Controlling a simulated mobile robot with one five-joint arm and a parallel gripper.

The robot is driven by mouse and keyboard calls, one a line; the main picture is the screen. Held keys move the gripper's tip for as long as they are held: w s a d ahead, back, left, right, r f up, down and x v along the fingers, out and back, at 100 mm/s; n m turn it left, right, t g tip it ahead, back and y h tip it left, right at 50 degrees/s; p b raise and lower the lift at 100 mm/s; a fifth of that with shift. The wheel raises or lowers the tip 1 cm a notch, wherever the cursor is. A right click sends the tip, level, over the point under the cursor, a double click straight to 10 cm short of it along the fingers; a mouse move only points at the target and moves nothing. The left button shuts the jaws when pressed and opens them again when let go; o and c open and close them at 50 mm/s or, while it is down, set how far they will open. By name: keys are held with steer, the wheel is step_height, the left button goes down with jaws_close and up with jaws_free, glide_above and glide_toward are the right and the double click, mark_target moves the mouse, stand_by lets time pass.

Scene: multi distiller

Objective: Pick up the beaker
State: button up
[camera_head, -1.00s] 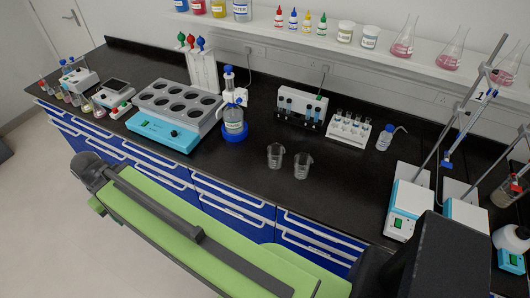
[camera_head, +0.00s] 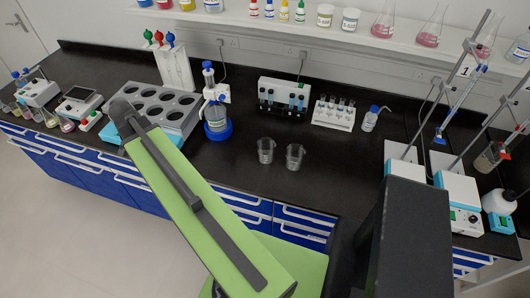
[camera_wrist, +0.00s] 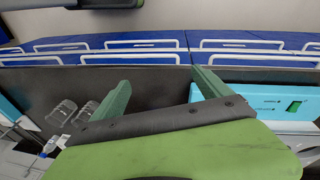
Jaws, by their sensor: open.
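Two clear empty glass beakers stand upright on the black bench in the head view, a left beaker (camera_head: 265,151) and a right beaker (camera_head: 295,157) close beside it. In the wrist view both beakers, one (camera_wrist: 62,112) and another (camera_wrist: 86,113), show at the left, outside my fingers. In the head view I cannot make out my fingertips; my green arm reaches up to the left of the beakers.
A water bath with several round wells (camera_head: 160,108) and a blue-based bottle dispenser (camera_head: 216,118) stand left of the beakers. Behind are a pipette rack (camera_head: 284,97) and a tube rack (camera_head: 334,113). Stirrers with stands (camera_head: 458,192) are at right. Bench around the beakers is clear.

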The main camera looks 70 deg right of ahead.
steer(key=s+d+m+g, duration=0.2)
steer(key=s+d+m, duration=0.8)
steer(key=d, duration=0.5)
steer(key=m, duration=0.6)
glide_toward(262, 145)
steer(key=shift+g, duration=0.4)
steer(key=s+f+b, duration=0.1)
steer(key=f+b, duration=0.1)
steer(key=b, duration=0.1)
steer(key=s+f+b, duration=0.1)
steer(key=f+b, duration=0.1)
steer(key=b, duration=0.2)
steer(key=s+a+f+b, duration=0.1)
steer(key=f+b, duration=0.2)
steer(key=b, duration=0.1)
steer(key=shift+s+d+b, duration=0.15)
steer(key=shift+s+b, duration=0.05)
steer(key=shift+b, duration=0.1)
steer(key=b+x, duration=0.5)
steer(key=shift+s+a+f, duration=0.1)
steer(key=shift+a+f, duration=0.1)
steer(key=shift+r, duration=0.15)
steer(key=c, duration=1.5)
step_height(262, 145, up, 10)
steer(key=p, duration=1)
